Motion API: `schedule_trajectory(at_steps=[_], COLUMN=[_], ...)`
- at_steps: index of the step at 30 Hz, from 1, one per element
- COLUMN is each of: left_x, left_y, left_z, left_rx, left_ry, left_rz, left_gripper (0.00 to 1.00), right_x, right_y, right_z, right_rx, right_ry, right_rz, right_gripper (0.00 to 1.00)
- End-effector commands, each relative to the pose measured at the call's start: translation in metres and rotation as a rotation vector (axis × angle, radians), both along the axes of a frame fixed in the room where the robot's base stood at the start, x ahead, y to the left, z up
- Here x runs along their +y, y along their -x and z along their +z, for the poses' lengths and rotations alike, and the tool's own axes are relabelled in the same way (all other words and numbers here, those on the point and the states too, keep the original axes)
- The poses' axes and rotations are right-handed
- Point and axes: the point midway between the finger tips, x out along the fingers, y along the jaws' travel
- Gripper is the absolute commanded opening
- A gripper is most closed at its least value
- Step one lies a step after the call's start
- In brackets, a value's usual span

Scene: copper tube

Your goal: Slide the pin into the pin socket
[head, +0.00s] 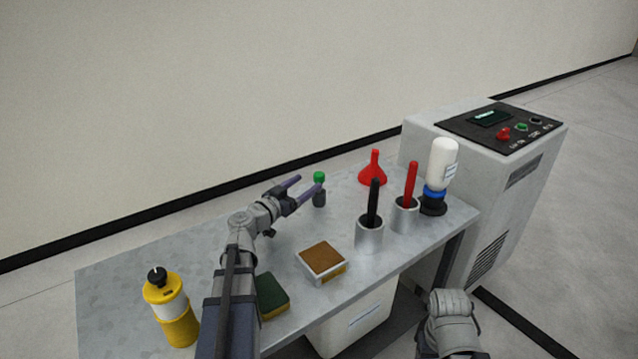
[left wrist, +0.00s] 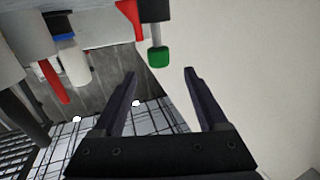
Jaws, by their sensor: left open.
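No part is marked as the pin or the pin socket. A small upright piece with a green cap (head: 319,176) and dark grey body stands at the far side of the table; I cannot tell whether it is the pin. Its green cap also shows in the left wrist view (left wrist: 159,57). My left gripper (head: 307,187) is open and empty, its fingers pointing at this piece. In the left wrist view the cap appears in line with the gap between the fingertips (left wrist: 160,73). A black rod (head: 373,203) and a red rod (head: 411,182) stand in grey cups. My right gripper is not visible.
A red funnel (head: 373,171), a white bottle on a blue-and-black base (head: 442,160), a brown-topped box (head: 321,258), a green sponge (head: 271,297) and a yellow bottle (head: 172,309) share the grey table (head: 120,284). A control cabinet (head: 528,185) stands at the right.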

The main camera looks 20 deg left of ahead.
Motion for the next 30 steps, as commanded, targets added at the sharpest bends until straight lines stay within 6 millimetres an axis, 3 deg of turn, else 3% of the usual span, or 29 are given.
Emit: schedule_trajectory(at_steps=[3,11,21,28,30], left_x=[-0.003,-0.005,-0.015,-0.016,-0.016], left_y=[-0.014,-0.023,-0.066,-0.066,-0.066], left_z=[0.000,0.002,0.004,0.004,0.004], left_rx=[0.000,0.000,0.000,0.000,0.000], left_ry=[0.000,0.000,0.000,0.000,0.000], left_rz=[-0.002,-0.001,-0.002,0.000,0.000], left_gripper=[0.76,0.76,0.76,0.76,0.68], right_x=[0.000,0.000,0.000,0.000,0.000], right_y=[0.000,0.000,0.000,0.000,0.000], right_z=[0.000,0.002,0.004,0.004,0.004], right_rx=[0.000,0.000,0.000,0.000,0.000], right_ry=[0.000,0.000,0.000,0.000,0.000], right_rz=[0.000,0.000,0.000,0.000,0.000], right_gripper=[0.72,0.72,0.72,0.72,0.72])
